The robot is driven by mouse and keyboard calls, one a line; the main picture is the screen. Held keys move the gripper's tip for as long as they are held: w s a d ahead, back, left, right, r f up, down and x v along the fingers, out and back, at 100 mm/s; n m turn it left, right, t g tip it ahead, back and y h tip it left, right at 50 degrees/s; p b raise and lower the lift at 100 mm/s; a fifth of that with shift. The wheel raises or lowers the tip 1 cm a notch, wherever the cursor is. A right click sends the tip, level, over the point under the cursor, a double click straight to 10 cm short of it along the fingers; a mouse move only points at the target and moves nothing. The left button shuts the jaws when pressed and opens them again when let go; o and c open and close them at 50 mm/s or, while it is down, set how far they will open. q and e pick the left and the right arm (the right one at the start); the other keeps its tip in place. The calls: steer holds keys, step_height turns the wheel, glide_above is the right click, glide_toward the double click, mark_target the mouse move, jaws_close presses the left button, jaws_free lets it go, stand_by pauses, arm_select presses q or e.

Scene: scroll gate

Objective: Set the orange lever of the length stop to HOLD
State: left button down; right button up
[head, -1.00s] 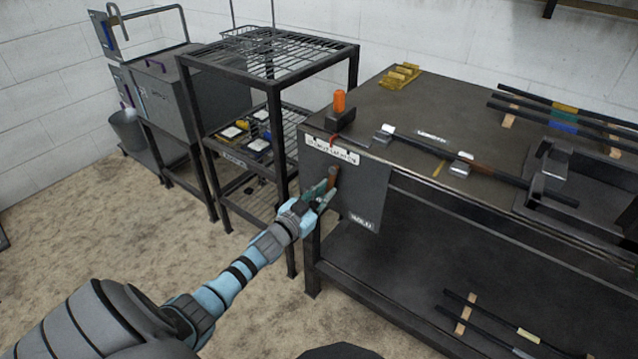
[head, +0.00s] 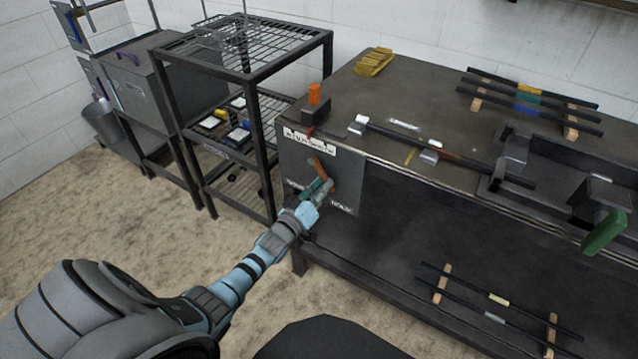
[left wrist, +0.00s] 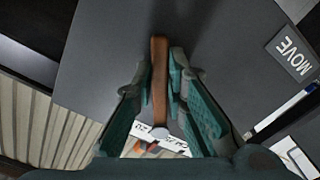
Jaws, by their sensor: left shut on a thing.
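The lever (head: 318,168), orange-brown, sits on the dark end plate (head: 347,187) of the bench. It slants down and to the right from its pivot, on the side of the HOLD label (head: 342,209). The MOVE label (head: 293,184) is at the lower left of the plate; it also shows in the left wrist view (left wrist: 290,52). My left gripper (head: 322,188) is shut on the lever, whose shaft (left wrist: 160,85) runs between the fingers in the left wrist view. The lever's lower end is hidden in the head view. My right gripper is not in view.
An orange upright handle (head: 314,95) stands on the bench top (head: 385,90). A wire shelf rack (head: 250,40) is left of the bench. A green handle (head: 605,232) projects at the right. Floor in front of the bench is clear.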

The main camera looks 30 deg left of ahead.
arm_select(q)
steer(key=shift+w+d+r+n, duration=0.1)
steer(key=shift+d+r+n, duration=0.05)
steer(key=shift+r+n, duration=0.15)
steer(key=c, duration=1.6)
jaws_free()
steer(key=shift+f, duration=0.1)
steer(key=s, duration=1.2)
steer(key=shift+d, duration=0.15)
